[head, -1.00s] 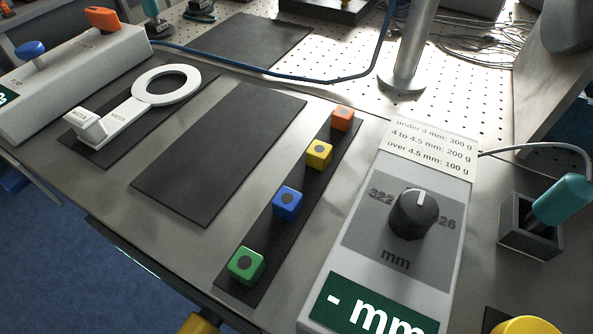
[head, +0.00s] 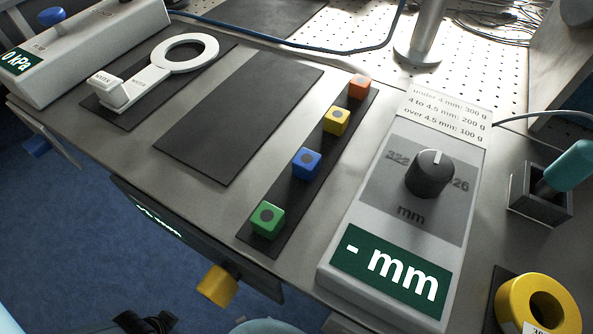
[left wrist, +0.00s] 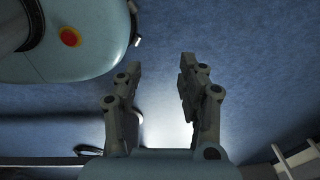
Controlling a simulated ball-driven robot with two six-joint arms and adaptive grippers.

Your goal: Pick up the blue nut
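The blue nut (head: 306,163), a small cube with a dark round spot on top, sits on a narrow black strip (head: 290,205) in the head view. It stands in a row between the green nut (head: 267,219) and the yellow nut (head: 336,121), with the orange nut (head: 359,87) at the far end. My left gripper (left wrist: 160,72) is open in the left wrist view, its two fingers apart with nothing between them. It is over blue floor, away from the nuts. I cannot make out my right gripper in either view.
A grey gauge box (head: 385,215) with a black knob stands right of the nuts. A black mat (head: 240,115) lies bare to their left, with a white ring-ended tool (head: 184,54) beyond. A yellow ring (head: 540,305) and a holder (head: 540,200) are at the right.

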